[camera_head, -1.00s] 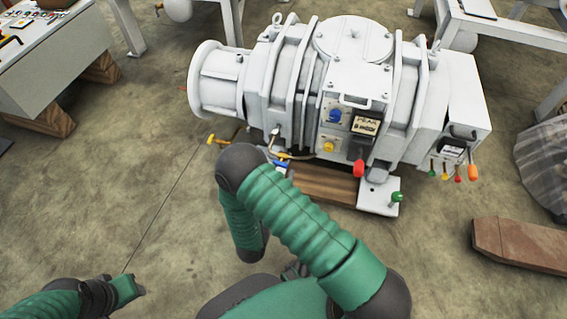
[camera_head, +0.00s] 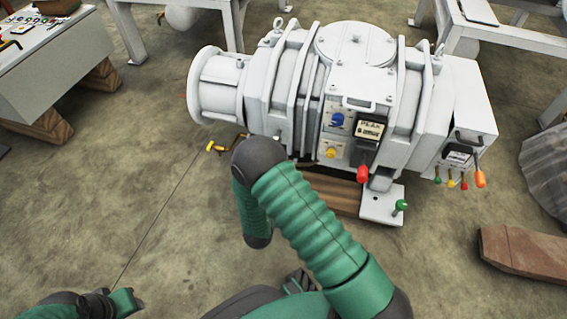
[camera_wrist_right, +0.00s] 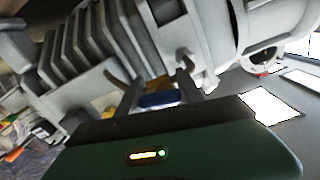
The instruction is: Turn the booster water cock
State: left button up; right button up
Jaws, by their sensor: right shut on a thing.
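The grey-white booster (camera_head: 340,100) lies across the middle of the head view. In the right wrist view a small blue handle (camera_wrist_right: 160,99), which I take to be the water cock's, sits between the two fingers of my right gripper (camera_wrist_right: 158,90), shut on it. The booster's ribbed body is just beyond. In the head view my green right arm hides this gripper and the blue handle. My left gripper (camera_head: 125,301) is at the bottom left edge, away from the booster; its fingers are too unclear to judge.
A yellow-handled valve (camera_head: 214,146) sticks out left of my right arm. A red lever (camera_head: 362,173), a green knob (camera_head: 401,205) and several coloured levers (camera_head: 480,178) are on the right. A wooden block (camera_head: 525,248) lies on the floor at right.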

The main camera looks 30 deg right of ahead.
jog(key=c, duration=0.3)
jog(key=shift+r+n+p, duration=0.25)
jog(key=shift+n+p, duration=0.35)
jog(key=shift+p, duration=0.45)
jog(key=shift+f, duration=0.3)
jog(key=o, duration=1.4)
